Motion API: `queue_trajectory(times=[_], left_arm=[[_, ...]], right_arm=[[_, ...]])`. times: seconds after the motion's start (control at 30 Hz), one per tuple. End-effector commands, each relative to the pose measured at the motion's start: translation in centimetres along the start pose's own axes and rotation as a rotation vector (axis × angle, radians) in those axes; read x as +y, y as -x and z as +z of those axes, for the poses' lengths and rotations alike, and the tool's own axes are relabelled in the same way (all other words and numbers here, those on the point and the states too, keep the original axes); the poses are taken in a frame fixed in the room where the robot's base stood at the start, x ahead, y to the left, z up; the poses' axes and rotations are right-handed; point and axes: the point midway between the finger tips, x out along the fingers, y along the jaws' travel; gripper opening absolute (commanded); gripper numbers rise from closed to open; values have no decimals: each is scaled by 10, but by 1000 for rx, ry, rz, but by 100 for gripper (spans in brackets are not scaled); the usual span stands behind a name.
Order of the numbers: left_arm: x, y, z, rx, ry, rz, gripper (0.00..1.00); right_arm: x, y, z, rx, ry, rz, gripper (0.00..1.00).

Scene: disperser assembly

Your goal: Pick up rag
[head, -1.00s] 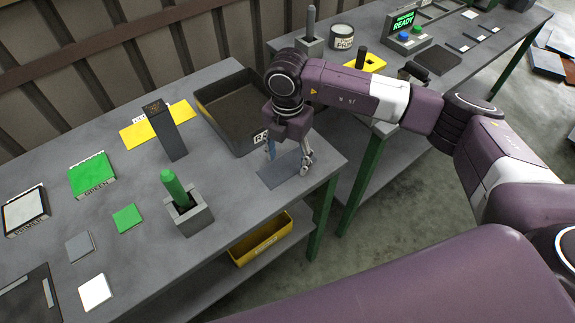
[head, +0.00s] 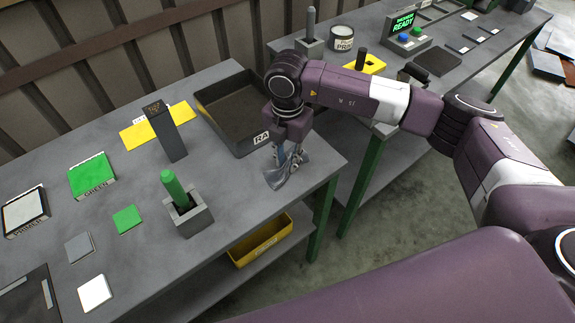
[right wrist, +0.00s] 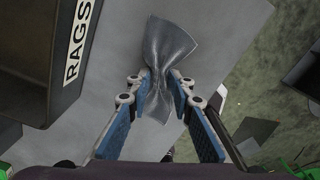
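The grey rag (head: 279,180) is bunched up at the table's right end, pinched in the middle with its ends fanned out. My right gripper (head: 291,164) is shut on it. In the right wrist view the rag (right wrist: 167,45) is gathered between the two blue-padded fingers (right wrist: 158,87). The rag appears at or just above the table surface; I cannot tell if it still touches. My left gripper is not in view.
The dark rags bin (head: 228,125) stands just behind and left of my right gripper; its wall and label (right wrist: 74,60) show at the wrist view's left. A green-handled tool in a holder (head: 192,217) stands front left. A second table (head: 375,160) is at the right, across a gap.

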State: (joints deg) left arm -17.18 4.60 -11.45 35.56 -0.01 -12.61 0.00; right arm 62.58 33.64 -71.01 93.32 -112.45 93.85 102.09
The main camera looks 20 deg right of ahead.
Motion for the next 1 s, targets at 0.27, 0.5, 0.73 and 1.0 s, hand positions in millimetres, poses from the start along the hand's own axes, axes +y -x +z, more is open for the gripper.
queue_trajectory(times=[0.27,0.5,0.73,1.0], left_arm=[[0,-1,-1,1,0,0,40],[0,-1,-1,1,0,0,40],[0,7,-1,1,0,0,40],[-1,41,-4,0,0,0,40]], right_arm=[[-3,-4,-1,2,0,-9,2],[-3,-4,-1,3,0,-9,0],[-2,6,-1,2,0,-7,0],[-1,61,0,0,0,-3,0]])
